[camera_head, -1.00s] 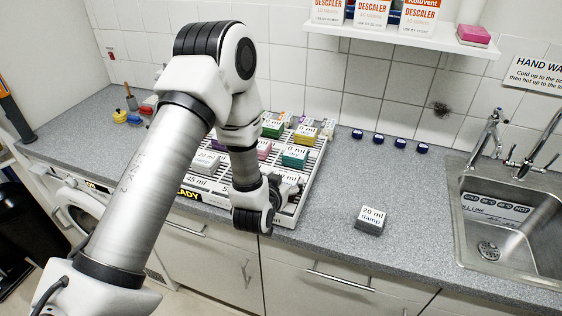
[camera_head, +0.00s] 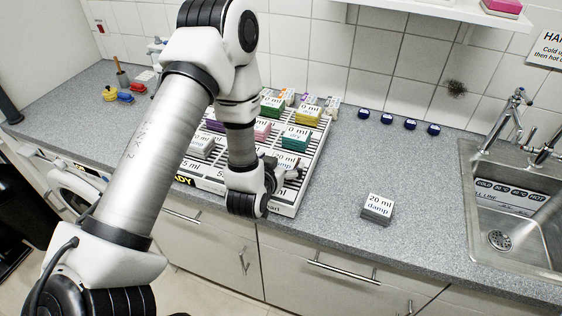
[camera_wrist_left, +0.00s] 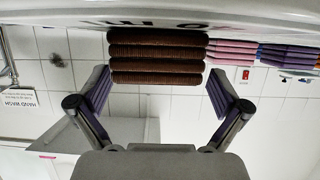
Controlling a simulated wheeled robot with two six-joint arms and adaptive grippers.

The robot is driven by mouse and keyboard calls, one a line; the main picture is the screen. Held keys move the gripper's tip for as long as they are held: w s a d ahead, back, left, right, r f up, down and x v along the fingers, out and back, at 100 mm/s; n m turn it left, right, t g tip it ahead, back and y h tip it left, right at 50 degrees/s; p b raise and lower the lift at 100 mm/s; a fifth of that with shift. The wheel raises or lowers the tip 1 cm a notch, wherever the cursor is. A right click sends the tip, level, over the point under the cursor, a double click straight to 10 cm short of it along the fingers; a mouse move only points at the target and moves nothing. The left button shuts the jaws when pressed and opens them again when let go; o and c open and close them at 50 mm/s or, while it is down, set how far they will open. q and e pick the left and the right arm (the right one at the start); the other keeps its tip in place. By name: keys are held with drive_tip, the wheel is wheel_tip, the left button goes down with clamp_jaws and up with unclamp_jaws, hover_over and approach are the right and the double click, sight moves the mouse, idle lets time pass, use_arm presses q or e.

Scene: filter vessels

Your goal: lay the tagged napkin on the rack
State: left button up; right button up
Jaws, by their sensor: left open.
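A grey folded napkin (camera_head: 376,215) with a white tag reading "20 ml damp" lies alone on the counter, right of the rack. The white slatted rack (camera_head: 287,210) carries several coloured folded napkins with ml tags, and a "READY" label on its front. My left gripper (camera_head: 284,172) is at the rack's front right corner, where my wrist hides part of a tagged napkin. In the left wrist view, which is upside down, its open fingers stand on either side of a brown folded napkin (camera_wrist_left: 157,57), apart from it. My right gripper is not in view.
Several dark blue caps (camera_head: 387,119) line the wall behind. A steel sink (camera_head: 520,225) is at the right. Small red, yellow and blue items (camera_head: 125,97) sit at the far left. The counter between rack and sink is free around the grey napkin.

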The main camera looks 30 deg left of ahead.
use_arm(q)
drive_tip(key=shift+d, duration=0.1)
drive_tip(key=b+v, duration=0.1)
drive_tip(key=v, duration=0.1)
drive_tip(key=shift+s, duration=0.4)
drive_tip(key=s+r+p, duration=0.1)
drive_tip(key=p, duration=0.1)
drive_tip(key=s+d+r+p, duration=0.1)
drive_tip(key=s+r+p, duration=0.1)
drive_tip(key=p, duration=0.1)
drive_tip(key=shift+s, duration=0.3)
drive_tip(key=p+v, duration=0.3)
drive_tip(key=p, duration=0.2)
drive_tip(key=shift+s+f, duration=0.1)
drive_tip(key=s+d+f+m+g+h, duration=0.1)
drive_tip(key=s+d+f+g, duration=0.2)
drive_tip(key=s+f+g, duration=0.3)
drive_tip(key=s+d+f+m+g+h+p, duration=0.1)
drive_tip(key=s+d+f+g+h, duration=0.1)
drive_tip(key=s+f+g, duration=0.5)
drive_tip(key=s+d+f, duration=0.1)
drive_tip(key=s, duration=0.5)
drive_tip(key=shift+f, duration=0.3)
